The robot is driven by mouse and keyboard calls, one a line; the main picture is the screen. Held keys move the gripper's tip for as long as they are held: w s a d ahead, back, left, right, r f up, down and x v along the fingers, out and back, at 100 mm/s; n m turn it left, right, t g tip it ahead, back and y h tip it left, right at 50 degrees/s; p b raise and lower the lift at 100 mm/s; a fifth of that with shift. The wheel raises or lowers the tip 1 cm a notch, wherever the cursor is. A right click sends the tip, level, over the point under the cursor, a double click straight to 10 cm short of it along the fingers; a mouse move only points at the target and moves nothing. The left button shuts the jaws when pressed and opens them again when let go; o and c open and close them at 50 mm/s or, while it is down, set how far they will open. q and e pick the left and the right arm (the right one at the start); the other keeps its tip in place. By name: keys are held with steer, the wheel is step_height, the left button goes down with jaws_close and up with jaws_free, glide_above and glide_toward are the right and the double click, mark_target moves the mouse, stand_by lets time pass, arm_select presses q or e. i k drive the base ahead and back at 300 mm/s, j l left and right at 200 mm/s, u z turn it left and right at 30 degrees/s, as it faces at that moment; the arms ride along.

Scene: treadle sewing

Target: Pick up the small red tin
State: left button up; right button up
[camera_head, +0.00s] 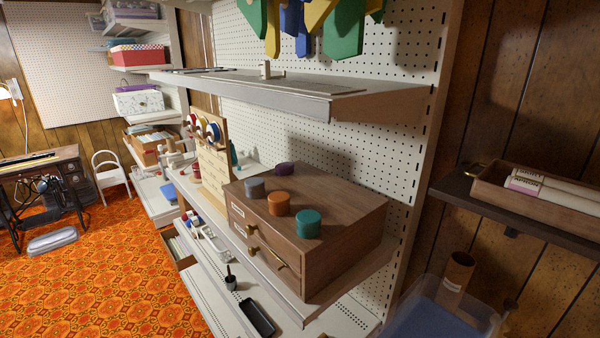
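None of these looks plainly red; the orange one is closest to that colour. The tins stand apart, near the cabinet's left part. A small red and white item (196,169) sits farther back on the shelf, too small to identify. Neither of my grippers shows in the head view.
A shelf (330,101) juts out above the cabinet. Lower shelves hold a black tray (257,318) and small items. On the right are a dark shelf (520,215) with a wooden tray and a clear bin (412,310). Open patterned floor (110,280) lies left.

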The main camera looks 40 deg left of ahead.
mark_target(195, 166)
steer(key=u, duration=2.05)
steer(key=i+j+z, duration=0.55)
steer(key=j, duration=0.3)
steer(key=i+j+z, duration=0.4)
steer(key=j, duration=0.3)
steer(key=i+j+z, duration=0.15)
steer(key=j, duration=0.2)
steer(key=k, duration=0.05)
